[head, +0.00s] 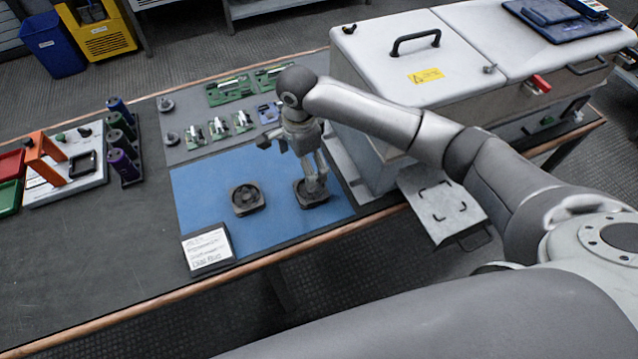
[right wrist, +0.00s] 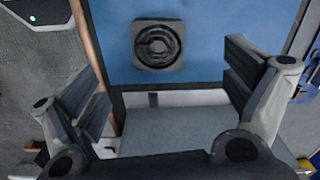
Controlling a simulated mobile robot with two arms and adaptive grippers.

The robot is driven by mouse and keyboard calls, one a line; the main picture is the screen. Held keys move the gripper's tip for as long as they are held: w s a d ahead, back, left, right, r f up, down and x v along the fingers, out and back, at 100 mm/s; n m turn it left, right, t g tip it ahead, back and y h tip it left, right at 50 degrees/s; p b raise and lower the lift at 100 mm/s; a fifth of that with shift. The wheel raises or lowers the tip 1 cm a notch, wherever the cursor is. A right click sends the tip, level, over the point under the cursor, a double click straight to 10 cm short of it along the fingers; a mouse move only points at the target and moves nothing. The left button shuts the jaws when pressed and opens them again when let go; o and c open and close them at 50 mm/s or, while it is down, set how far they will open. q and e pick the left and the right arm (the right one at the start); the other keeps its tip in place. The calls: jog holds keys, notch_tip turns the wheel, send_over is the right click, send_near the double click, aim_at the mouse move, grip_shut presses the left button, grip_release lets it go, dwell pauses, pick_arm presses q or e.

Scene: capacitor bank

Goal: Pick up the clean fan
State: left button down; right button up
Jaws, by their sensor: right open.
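Two dark square fans lie flat on a blue mat (head: 278,228). One fan (head: 247,199) is near the middle of the mat. The other fan (head: 312,193) is near its right edge, directly under my right gripper (head: 316,182). I cannot tell from their looks which is the clean one. In the right wrist view one fan (right wrist: 158,45) lies on the blue surface ahead of the fingers. My right gripper (right wrist: 168,92) is open with nothing between its fingers. In the head view its fingertips partly cover the right fan; contact cannot be told. My left gripper is not visible.
A small white sign (head: 208,250) stands at the mat's front left corner. Green circuit boards (head: 230,88) lie behind the mat. A large white cabinet (head: 400,75) stands close to the right of my right gripper. Purple and green cylinders (head: 122,165) stand left; bare table lies front left.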

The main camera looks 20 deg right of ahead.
aim_at(311, 191)
jog(key=f+m, duration=0.1)
jog(key=f, duration=0.6)
jog(key=f+m, duration=0.1)
jog(key=f, duration=0.3)
jog(key=shift+s+d+m+p, duration=0.1)
jog(key=shift+d+m+p, duration=0.2)
jog(key=shift+d+p, duration=0.05)
jog(key=shift+r, duration=0.1)
jog(key=c, duration=1.1)
